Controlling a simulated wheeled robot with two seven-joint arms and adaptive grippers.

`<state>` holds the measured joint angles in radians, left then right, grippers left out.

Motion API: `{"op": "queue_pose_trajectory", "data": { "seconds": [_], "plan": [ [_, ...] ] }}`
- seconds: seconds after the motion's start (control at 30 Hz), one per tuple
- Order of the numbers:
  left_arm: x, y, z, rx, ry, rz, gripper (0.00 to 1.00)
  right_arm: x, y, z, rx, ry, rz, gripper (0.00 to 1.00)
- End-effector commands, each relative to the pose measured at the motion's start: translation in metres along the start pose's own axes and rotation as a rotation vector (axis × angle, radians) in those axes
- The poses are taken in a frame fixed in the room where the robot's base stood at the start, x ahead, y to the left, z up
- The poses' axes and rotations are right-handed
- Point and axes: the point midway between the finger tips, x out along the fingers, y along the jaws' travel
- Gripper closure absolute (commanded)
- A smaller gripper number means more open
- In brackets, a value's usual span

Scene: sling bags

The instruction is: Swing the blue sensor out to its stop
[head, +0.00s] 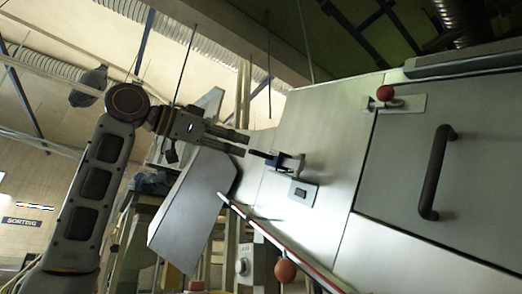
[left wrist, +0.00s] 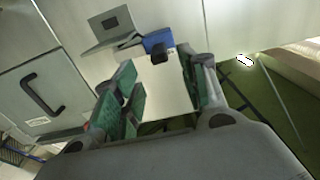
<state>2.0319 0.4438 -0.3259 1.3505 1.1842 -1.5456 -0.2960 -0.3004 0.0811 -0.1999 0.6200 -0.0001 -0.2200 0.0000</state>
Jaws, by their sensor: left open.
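The blue sensor (head: 291,161) is a small blue body on a bracket on the pale panel of the machine, with a dark part sticking out to the left. It also shows in the left wrist view (left wrist: 158,39), with a black knob-like part in front of it. My left gripper (head: 246,145) is open, its dark fingers reaching right and stopping just left of the sensor's dark part. In the left wrist view its green-padded fingers (left wrist: 163,80) are spread on either side below the sensor, with nothing seen between them. My right gripper is not in view.
A small grey plate with a dark window (head: 303,193) sits below the sensor. A door with a black handle (head: 437,172) and a red knob (head: 385,93) are to the right. A red-and-white bar (head: 276,238) and a red ball (head: 285,271) are below.

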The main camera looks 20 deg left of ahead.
Motion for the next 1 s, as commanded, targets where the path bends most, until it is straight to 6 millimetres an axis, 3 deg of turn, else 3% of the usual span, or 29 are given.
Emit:
{"op": "queue_pose_trajectory", "data": {
  "seconds": [0.6, 1.0],
  "plan": [
    [0.077, -0.001, -0.001, -0.001, -0.001, 0.001, 0.57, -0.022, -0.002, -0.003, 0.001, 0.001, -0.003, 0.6],
    [0.086, 0.0, 0.0, 0.0, 0.001, -0.001, 0.57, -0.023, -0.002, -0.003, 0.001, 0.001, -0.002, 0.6]
  ]
}}
